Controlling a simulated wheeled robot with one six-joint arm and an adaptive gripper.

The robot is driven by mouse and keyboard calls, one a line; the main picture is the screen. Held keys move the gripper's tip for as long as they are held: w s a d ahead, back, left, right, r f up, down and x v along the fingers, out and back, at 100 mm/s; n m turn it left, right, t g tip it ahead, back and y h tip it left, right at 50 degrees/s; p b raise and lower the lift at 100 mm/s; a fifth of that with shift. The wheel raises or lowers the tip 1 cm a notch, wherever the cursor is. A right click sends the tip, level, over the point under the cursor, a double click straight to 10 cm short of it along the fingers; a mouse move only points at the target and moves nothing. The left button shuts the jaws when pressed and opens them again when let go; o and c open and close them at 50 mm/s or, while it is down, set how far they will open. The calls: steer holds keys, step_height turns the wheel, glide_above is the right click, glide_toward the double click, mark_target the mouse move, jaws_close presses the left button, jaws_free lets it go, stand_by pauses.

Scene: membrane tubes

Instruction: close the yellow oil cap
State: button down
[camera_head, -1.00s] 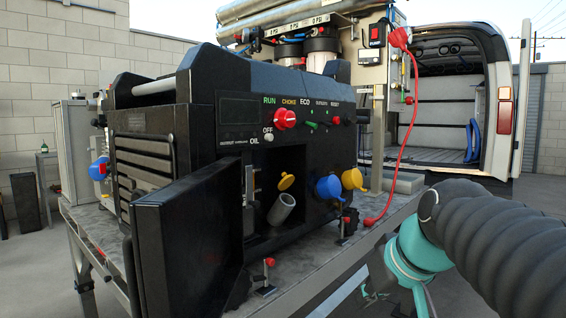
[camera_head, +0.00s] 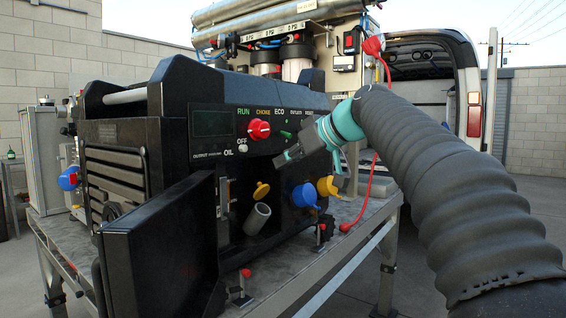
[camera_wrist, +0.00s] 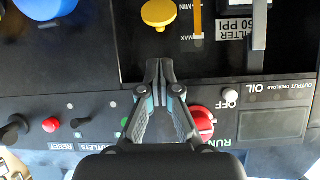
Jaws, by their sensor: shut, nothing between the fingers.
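The yellow oil cap (camera_head: 261,191) is tilted open above a grey filler tube (camera_head: 257,219) in the open bay of the black generator. In the wrist view the yellow cap (camera_wrist: 158,13) shows at the top edge, beyond my fingertips and apart from them. My gripper (camera_head: 281,160) is in front of the generator panel, above and a little right of the cap. In the wrist view my gripper (camera_wrist: 159,68) has its fingers together, with nothing between them. The filler tube does not show in the wrist view.
A blue cap (camera_head: 305,195) and another yellow cap (camera_head: 328,187) sit to the right of the bay. A red knob (camera_head: 258,130) is on the panel above. The open black door (camera_head: 160,225) stands at the left. A red cable (camera_head: 371,190) hangs at the right.

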mark_target(263, 186)
steer(key=x, duration=0.7)
steer(key=shift+w+a+f, duration=0.15)
steer(key=shift+w+a, duration=0.05)
steer(key=shift+a, duration=0.05)
steer(key=shift+s+f+b, duration=0.1)
steer(key=shift+f+b, duration=0.1)
steer(key=shift+b, duration=0.2)
steer(key=shift+d+r+y+b, duration=0.1)
steer(key=shift+d+y+b, duration=0.05)
steer(key=shift+y+b, duration=0.2)
